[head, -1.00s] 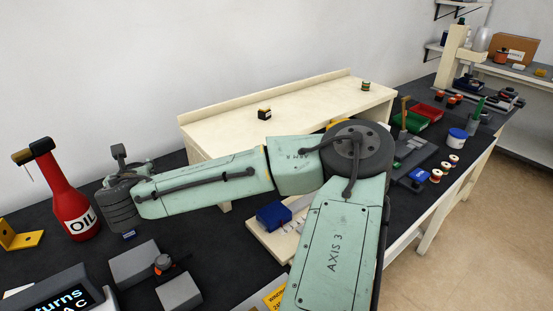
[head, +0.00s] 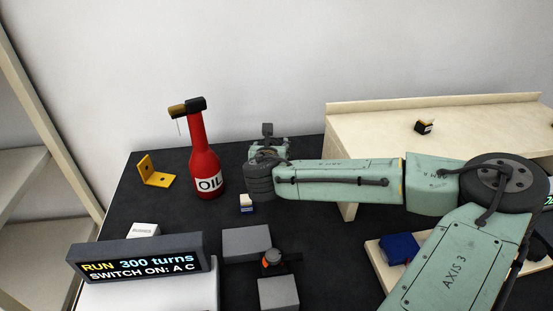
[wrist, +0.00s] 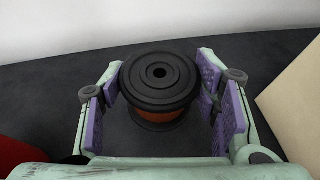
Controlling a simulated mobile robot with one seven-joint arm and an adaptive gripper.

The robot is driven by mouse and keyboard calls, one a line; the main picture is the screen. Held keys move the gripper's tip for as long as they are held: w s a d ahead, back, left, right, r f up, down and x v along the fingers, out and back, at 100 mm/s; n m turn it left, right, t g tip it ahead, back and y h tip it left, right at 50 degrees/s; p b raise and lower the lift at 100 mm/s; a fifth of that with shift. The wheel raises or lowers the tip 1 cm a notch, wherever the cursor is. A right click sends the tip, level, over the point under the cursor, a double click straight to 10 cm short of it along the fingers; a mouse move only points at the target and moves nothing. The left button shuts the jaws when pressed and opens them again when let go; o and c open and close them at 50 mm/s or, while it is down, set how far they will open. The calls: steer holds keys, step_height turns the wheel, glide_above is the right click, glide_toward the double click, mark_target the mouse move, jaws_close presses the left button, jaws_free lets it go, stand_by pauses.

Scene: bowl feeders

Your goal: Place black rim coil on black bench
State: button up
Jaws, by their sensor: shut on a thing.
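The black rim coil (wrist: 160,78), a spool with black flanges and an orange-brown winding, stands upright between the purple pads of my gripper (wrist: 162,92) in the wrist view. My gripper is shut on it. In the head view my gripper (head: 268,148) is over the back part of the black bench (head: 160,210), right of the red oil bottle. The coil is hidden there behind my wrist. The bench's dark top also shows around the coil in the wrist view (wrist: 50,105). I cannot tell whether the coil's base touches it.
The oil bottle (head: 207,165) and a yellow bracket (head: 155,173) stand left of my gripper. A small box (head: 247,203), grey blocks (head: 246,243) and a lit display (head: 140,257) are in front. A raised cream bench (head: 370,125) stands to the right.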

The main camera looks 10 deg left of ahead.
steer(key=shift+f+p, duration=0.3)
steer(key=shift+f, duration=1.95)
steer(key=shift+f, duration=0.2)
steer(key=o, duration=1.2)
steer(key=shift+o, duration=0.2)
steer(key=shift+r, duration=0.15)
steer(key=shift+s+r, duration=0.1)
steer(key=shift+s, duration=0.05)
steer(key=b+v, duration=0.2)
steer(key=v, duration=0.9)
steer(key=shift+s+d+r, duration=0.1)
steer(key=shift+s, duration=0.2)
